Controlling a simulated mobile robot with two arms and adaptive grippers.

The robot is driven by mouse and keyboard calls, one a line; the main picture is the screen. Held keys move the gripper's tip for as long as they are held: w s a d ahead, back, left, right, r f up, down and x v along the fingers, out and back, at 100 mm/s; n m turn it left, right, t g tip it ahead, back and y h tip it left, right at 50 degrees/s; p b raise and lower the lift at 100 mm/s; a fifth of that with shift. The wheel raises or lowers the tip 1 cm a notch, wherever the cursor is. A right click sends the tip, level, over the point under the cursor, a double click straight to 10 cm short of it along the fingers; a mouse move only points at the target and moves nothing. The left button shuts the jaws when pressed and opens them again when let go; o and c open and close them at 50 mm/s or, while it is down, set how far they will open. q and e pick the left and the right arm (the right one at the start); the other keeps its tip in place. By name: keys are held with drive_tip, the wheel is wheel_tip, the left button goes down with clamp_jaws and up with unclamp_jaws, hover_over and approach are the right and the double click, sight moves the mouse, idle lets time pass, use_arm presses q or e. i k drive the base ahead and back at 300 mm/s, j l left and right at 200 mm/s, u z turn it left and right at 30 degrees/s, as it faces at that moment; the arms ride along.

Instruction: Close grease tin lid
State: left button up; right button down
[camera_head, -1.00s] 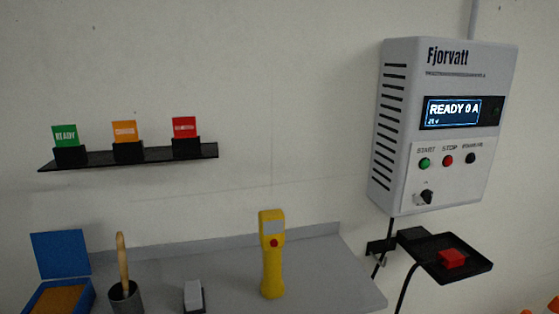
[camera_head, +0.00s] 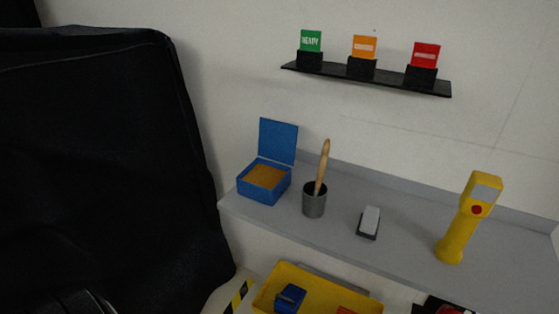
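The grease tin (camera_head: 262,190) is a blue box at the left end of the grey shelf. Its blue lid (camera_head: 278,142) stands upright and open along the tin's back edge. Orange-brown grease (camera_head: 264,177) shows inside. Neither of my grippers shows in the head view.
A grey cup (camera_head: 314,200) with a wooden-handled brush stands right of the tin. Further right are a small grey-white block (camera_head: 369,222) and a yellow handheld meter (camera_head: 468,218). A yellow bin (camera_head: 262,300) sits below the shelf. A large black covered shape (camera_head: 100,160) fills the left. A black rack (camera_head: 370,78) with coloured tags is above.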

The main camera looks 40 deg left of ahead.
sight(277, 141)
drive_tip(key=j+u, duration=0.1)
drive_tip(key=u, duration=1.15)
